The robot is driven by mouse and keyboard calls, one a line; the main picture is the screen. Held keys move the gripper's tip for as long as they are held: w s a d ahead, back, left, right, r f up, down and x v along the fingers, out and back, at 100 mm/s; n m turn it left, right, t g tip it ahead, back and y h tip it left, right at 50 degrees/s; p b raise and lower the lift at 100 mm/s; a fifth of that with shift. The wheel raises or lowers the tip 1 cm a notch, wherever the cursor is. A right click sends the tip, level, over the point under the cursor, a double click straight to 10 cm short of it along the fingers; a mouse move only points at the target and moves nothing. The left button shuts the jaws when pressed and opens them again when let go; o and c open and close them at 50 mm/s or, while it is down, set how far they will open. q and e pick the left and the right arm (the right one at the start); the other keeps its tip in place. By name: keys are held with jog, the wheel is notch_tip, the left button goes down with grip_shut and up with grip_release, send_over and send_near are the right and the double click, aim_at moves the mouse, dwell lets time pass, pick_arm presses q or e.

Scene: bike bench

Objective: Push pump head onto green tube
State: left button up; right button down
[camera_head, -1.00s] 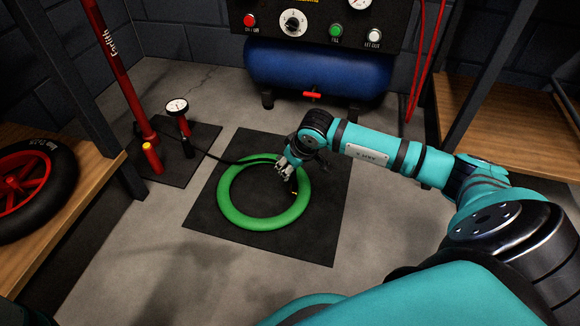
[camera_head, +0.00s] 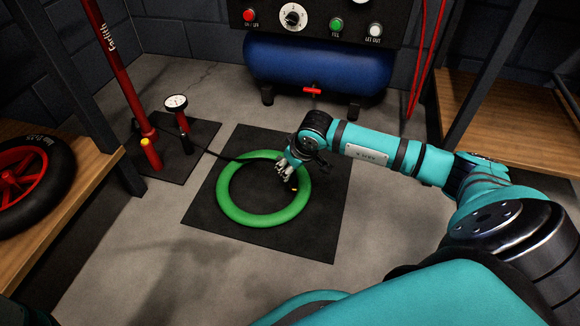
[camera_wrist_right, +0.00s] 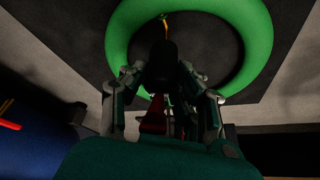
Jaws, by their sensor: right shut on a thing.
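The green tube (camera_head: 229,203) lies flat as a ring on a dark mat, and it also shows in the right wrist view (camera_wrist_right: 124,32). My right gripper (camera_head: 287,170) is over the tube's upper right part. In the right wrist view the right gripper (camera_wrist_right: 165,75) is shut on the black pump head (camera_wrist_right: 162,65). A small brass-coloured valve (camera_wrist_right: 165,24) shows just beyond the head's tip, inside the ring; it also shows in the head view (camera_head: 294,187). I cannot tell whether head and valve touch. My left gripper is not in view.
The dark mat (camera_head: 325,225) lies on bare concrete. A red floor pump (camera_head: 125,80) with a gauge (camera_head: 176,103) stands at left, its black hose (camera_head: 215,155) running to my right gripper. A blue compressor (camera_head: 320,68) stands behind. Wooden benches flank both sides.

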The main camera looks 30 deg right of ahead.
jog(key=shift+f, duration=0.35)
jog(key=c, duration=0.9)
grip_release()
jog(key=v, duration=1.2)
